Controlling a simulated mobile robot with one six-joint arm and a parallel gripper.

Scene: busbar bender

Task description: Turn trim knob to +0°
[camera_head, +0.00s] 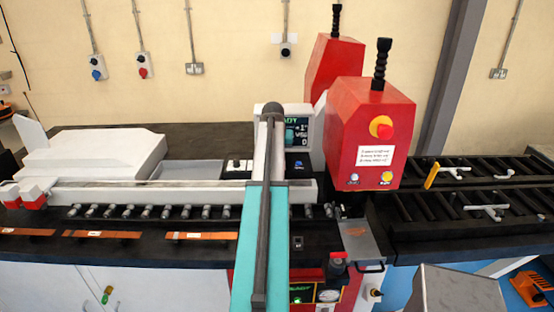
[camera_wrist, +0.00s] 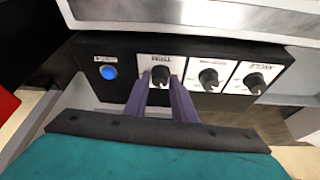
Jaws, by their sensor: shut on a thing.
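In the wrist view the control box appears upside down. Its trim knob (camera_wrist: 160,73) is a small black knob on a white label plate that reads TRIM. My gripper (camera_wrist: 160,82) has its two dark purple fingers on either side of this knob, shut on it. The pointer mark and scale around the knob are too small to read. In the head view my arm hides the trim knob and my gripper. A screen (camera_head: 297,133) behind my arm shows green and white text, partly covered, and its figures cannot be read with certainty.
To the right of the trim knob in the wrist view are a middle knob (camera_wrist: 208,78) and the angle knob (camera_wrist: 255,82). A blue button (camera_wrist: 108,72) is on the left. A red machine head (camera_head: 362,135) stands right of my arm. Copper bars (camera_head: 100,235) lie at the front left.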

